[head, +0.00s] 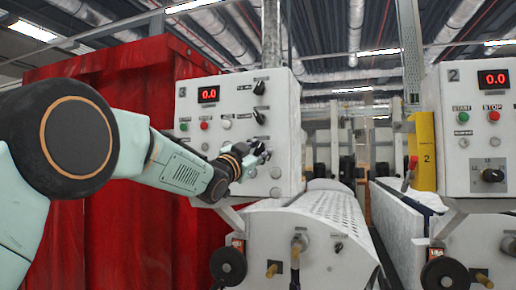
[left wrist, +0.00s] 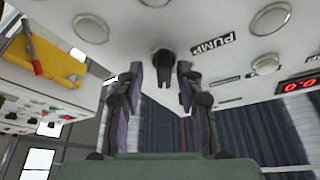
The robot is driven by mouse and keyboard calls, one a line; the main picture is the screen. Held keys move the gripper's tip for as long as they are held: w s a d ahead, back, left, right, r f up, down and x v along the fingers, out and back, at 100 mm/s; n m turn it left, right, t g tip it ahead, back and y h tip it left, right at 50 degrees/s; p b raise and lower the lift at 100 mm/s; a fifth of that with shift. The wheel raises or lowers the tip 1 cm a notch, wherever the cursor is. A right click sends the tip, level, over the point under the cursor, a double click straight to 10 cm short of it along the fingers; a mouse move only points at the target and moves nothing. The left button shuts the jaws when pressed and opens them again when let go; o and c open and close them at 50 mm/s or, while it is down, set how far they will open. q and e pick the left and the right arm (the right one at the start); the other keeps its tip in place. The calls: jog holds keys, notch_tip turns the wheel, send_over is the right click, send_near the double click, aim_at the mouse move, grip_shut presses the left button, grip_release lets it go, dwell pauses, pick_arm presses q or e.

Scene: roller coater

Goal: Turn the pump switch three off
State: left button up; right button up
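The white control panel marked 3 (head: 220,78) has a red 0.0 display and black knobs on its right side. In the left wrist view, a black knob (left wrist: 163,62) beside the word PUMP stands out from the panel's underside-facing view, between and beyond my fingers. My left gripper (head: 262,152) is in front of the panel's lower right part, below the two visible black knobs, the lower one (head: 259,117) being nearer. The head view's knob labels are too small to read. My right gripper is out of view.
A second panel marked 2 (head: 480,130) stands at right, beside a yellow post (head: 425,150). White roller machines (head: 300,235) stand below the panels. A red corrugated wall (head: 110,235) is behind my left arm. Round grey buttons (left wrist: 90,28) surround the knob.

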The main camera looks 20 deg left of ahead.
pick_arm(q)
jog(key=shift+a+f, duration=0.15)
jog(key=shift+a, duration=0.45)
jog(key=c, duration=0.4)
jog(key=shift+d, duration=0.35)
grip_shut()
jog(key=shift+a, duration=0.15)
